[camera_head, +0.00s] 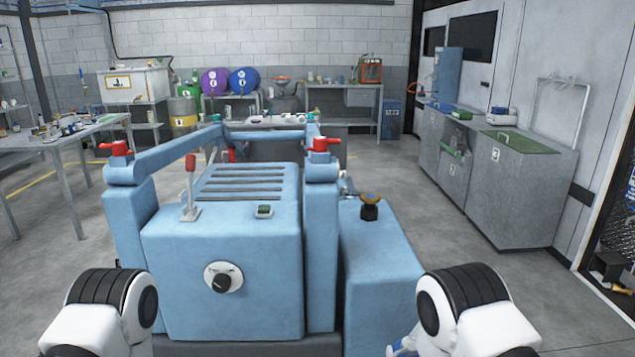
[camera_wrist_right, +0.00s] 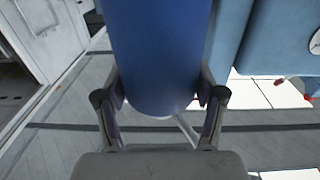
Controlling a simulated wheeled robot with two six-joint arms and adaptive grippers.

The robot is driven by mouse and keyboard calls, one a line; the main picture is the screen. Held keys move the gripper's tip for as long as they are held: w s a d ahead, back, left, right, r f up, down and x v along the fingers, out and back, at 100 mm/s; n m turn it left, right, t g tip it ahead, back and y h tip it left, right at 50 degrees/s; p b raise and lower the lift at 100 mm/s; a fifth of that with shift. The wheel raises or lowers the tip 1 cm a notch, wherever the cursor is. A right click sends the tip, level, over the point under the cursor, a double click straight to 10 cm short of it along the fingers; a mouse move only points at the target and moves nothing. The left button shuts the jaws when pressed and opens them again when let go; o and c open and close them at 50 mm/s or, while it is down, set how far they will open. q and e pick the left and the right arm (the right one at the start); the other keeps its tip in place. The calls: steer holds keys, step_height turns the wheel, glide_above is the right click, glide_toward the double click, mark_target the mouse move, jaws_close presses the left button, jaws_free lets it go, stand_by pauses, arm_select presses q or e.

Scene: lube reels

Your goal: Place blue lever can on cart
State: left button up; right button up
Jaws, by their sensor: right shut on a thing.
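The blue can (camera_wrist_right: 160,55) fills the top middle of the right wrist view, and its lever is not visible there. My right gripper (camera_wrist_right: 162,96) is shut on it, with one finger on each side. In the head view only a small blue and white bit (camera_head: 403,343) shows beside my right arm at the bottom edge. A large light blue unit (camera_head: 225,262) with red-handled levers, a dark knob and a slatted top stands straight ahead; it may be the cart, but no wheels show. My left gripper is out of view; only my left arm shows.
A lower blue block (camera_head: 375,255) with a brown-topped knob (camera_head: 370,205) adjoins the unit's right side. Grey cabinets (camera_head: 515,195) line the right wall. A cluttered table (camera_head: 55,140) is at left. Purple and blue drums (camera_head: 244,80) stand at the back. Floor between unit and cabinets is clear.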

steer(key=s+r, duration=0.4)
steer(key=shift+s+r, duration=0.3)
steer(key=shift+s, duration=0.05)
steer(key=shift+w+d, duration=0.1)
steer(key=shift+f, duration=0.15)
